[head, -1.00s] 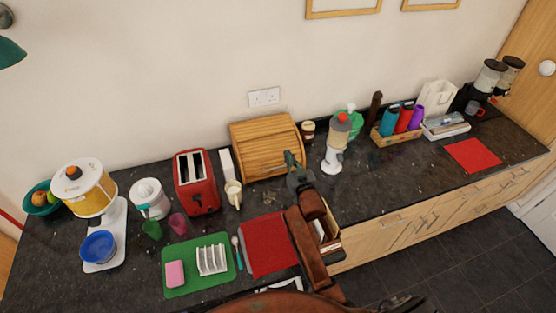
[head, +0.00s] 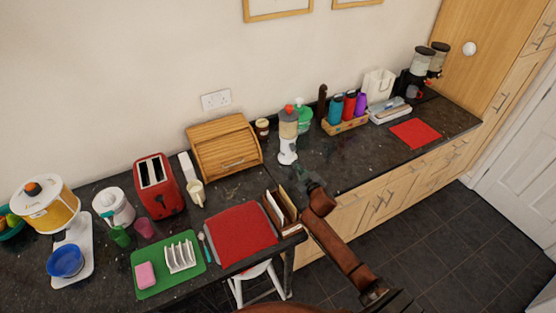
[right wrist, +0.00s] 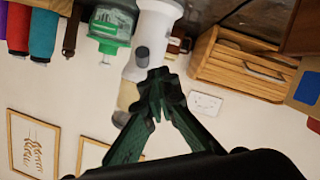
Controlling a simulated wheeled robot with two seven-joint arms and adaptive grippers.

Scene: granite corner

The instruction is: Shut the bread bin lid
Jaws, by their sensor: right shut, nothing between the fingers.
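The wooden bread bin (head: 213,141) stands against the wall, left of centre in the head view. Its slatted roll-top lid (head: 228,146) appears down over the front, with the handle low near the bottom edge. The bin (right wrist: 245,62) also shows upside down at the upper right of the right wrist view. My right gripper (head: 303,173) is over the counter to the right of the bin and apart from it. Its fingers (right wrist: 156,105) are together and hold nothing. My left gripper is not in view.
A white dispenser (head: 287,145) and a small dark jar (head: 262,127) stand right of the bin. A wooden file holder (head: 281,212) is at the counter's front edge.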

